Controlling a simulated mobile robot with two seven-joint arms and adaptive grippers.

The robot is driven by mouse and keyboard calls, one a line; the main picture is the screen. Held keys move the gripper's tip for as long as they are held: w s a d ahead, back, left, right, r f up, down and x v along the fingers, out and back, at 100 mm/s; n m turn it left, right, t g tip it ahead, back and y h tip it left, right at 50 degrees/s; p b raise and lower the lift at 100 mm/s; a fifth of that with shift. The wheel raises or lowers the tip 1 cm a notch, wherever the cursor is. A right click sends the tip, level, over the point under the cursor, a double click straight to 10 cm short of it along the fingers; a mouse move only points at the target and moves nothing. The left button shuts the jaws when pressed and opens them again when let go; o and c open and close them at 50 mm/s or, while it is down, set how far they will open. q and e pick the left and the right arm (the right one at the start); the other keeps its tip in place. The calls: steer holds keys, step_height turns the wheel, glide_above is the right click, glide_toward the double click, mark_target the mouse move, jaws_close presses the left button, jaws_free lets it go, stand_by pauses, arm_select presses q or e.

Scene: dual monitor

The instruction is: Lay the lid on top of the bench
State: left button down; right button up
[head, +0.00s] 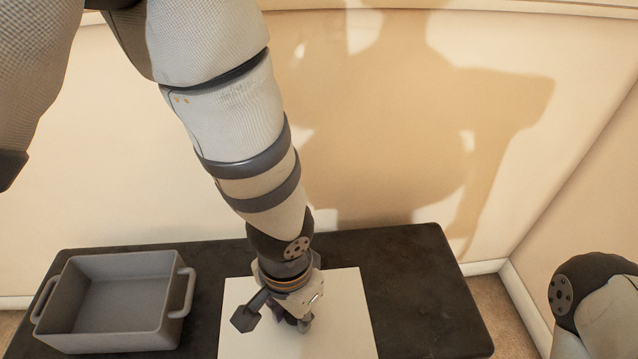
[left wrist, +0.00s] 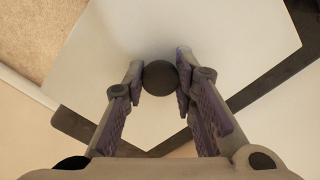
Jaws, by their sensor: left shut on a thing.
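The lid is a flat white square panel (head: 345,300) over the dark bench (head: 425,290). It also fills much of the left wrist view (left wrist: 225,40). A round dark grey knob (left wrist: 160,78) stands on its face. My left gripper (head: 303,323) points down over the panel. In the left wrist view its two fingers (left wrist: 160,72) are shut on the knob, one on each side. The gripper hides the knob in the head view. I cannot tell whether the panel touches the bench or hangs just above it. My right gripper is out of view.
A grey rectangular dish (head: 115,300) with two side handles sits on the bench's left part, close beside the panel. The bench is bare to the right of the panel. A pale wall (head: 150,190) rises behind the bench.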

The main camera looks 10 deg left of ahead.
arm_select(q)
steer(key=w+a+f, duration=0.1)
steer(key=w+f, duration=0.1)
steer(key=w+a+f+b, duration=0.1)
steer(key=w+f, duration=0.2)
steer(key=w+a+f+b, duration=0.1)
steer(key=w+f, duration=0.1)
steer(key=shift+w+a+f, duration=0.15)
steer(key=shift+w+a, duration=0.1)
steer(key=shift+w+a+f+b, duration=0.15)
steer(key=shift+f+b, duration=0.1)
steer(key=shift+f, duration=0.65)
steer(key=shift+w+d+f+b, duration=0.1)
steer(key=shift+w+f+b, duration=0.1)
steer(key=shift+f, duration=0.65)
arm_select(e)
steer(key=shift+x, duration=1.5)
arm_select(q)
steer(key=shift+s, duration=0.1)
steer(key=shift+f, duration=0.2)
steer(key=c, duration=1.3)
jaws_free()
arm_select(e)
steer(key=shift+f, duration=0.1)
